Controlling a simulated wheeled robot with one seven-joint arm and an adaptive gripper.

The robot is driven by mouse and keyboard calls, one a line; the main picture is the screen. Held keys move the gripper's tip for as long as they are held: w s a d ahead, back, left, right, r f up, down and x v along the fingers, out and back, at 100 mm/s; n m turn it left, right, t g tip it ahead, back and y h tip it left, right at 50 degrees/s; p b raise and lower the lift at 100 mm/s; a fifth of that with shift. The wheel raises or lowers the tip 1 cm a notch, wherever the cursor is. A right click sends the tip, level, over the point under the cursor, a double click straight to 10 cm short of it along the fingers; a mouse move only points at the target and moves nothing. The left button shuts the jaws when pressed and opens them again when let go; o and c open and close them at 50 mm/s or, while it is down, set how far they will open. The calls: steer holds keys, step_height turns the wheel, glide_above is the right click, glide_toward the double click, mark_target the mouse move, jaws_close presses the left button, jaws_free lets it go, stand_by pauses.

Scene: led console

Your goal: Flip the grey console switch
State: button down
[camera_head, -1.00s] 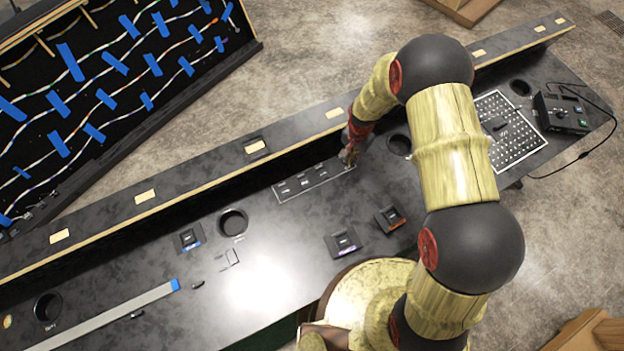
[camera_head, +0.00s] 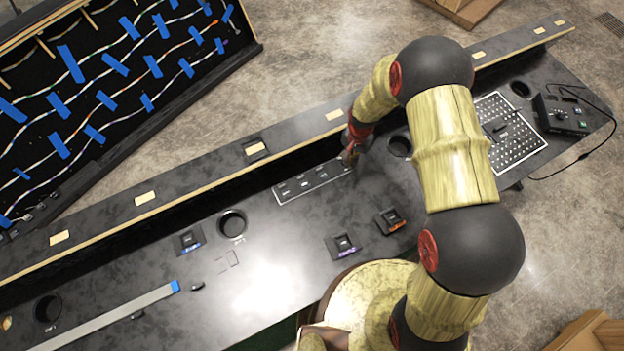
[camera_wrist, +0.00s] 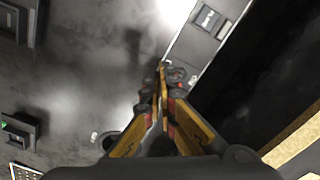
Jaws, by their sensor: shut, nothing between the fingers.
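A grey panel strip (camera_head: 310,183) with several small dark switches lies along the back of the black console top. Which of these is the grey console switch I cannot tell for sure. My gripper (camera_head: 348,159) is shut and empty at the strip's right end and hides part of it. In the wrist view, the shut fingertips (camera_wrist: 164,76) are over or beside the strip's near end, and contact cannot be told. One dark switch (camera_wrist: 207,18) of the strip shows ahead of them, apart from the fingers.
Separate switch boxes with blue (camera_head: 188,241), purple (camera_head: 343,245) and orange (camera_head: 390,221) labels sit on the console. A raised ledge (camera_head: 200,191) runs behind the strip. A perforated plate (camera_head: 515,140) and a cabled box (camera_head: 562,116) are at the right. Round holes open in the top.

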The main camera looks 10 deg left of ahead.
mark_target(348, 170)
steer(key=shift+f+b, duration=1.15)
steer(key=shift+f, duration=0.35)
steer(key=shift+w, duration=0.1)
stand_by(0.3)
steer(key=shift+w+a, duration=0.35)
steer(key=shift+w, duration=0.05)
steer(key=shift+w+a+f+b, duration=0.1)
steer(key=shift+w+a+b, duration=0.15)
steer(key=shift+b, duration=0.1)
steer(key=shift+d, duration=0.1)
step_height(348, 170, up, 7)
steer(key=p, duration=0.4)
steer(key=shift+s+d, duration=0.25)
steer(key=shift+s, duration=0.1)
